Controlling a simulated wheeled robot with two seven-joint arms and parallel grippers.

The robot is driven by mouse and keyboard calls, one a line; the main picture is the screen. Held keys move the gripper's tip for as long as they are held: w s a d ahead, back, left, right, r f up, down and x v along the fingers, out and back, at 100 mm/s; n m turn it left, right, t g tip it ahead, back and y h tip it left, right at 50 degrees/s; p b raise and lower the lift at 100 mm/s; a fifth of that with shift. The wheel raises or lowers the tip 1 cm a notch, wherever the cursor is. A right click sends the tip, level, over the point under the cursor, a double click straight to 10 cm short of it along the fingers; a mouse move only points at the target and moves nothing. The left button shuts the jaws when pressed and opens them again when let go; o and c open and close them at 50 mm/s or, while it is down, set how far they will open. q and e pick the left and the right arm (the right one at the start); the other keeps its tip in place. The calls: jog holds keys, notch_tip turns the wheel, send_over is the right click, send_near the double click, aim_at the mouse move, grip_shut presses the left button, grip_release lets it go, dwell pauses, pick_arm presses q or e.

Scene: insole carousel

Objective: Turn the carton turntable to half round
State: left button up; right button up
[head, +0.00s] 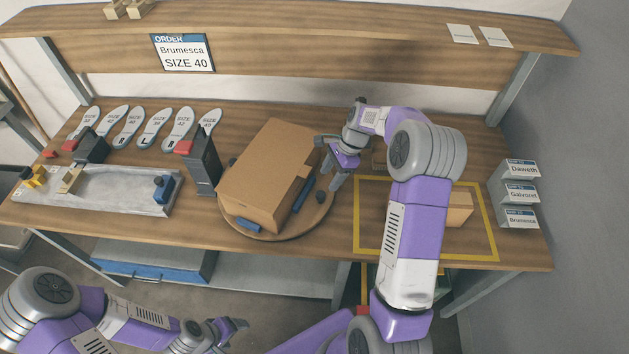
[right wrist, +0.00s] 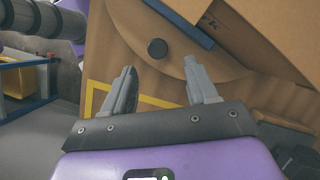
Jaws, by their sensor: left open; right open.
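The turntable is a round wooden disc (head: 317,214) near the middle of the bench. A brown carton (head: 262,172) sits on it, lying at a slant, with blue blocks (head: 303,194) along its sides. In the right wrist view a dark round knob (right wrist: 157,49) stands on the disc (right wrist: 188,64) near its edge. My right gripper (head: 328,160) is open and empty at the right edge of the turntable. Its fingers point towards the knob, which shows beyond and between the fingertips (right wrist: 158,70). My left gripper (head: 240,328) is open and empty, low in front of the bench.
A dark upright post (head: 202,160) stands close left of the turntable. Several grey insoles (head: 130,128) lie at the back left, behind a grey fixture tray (head: 118,192). A yellow-outlined area (head: 375,252) with a small box (head: 459,210) lies right. A shelf (head: 300,40) runs above.

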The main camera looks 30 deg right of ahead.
aim_at(322, 193)
jog(key=x, duration=0.7)
jog(key=shift+s+a+f, duration=0.1)
jog(key=shift+s, duration=0.05)
grip_shut()
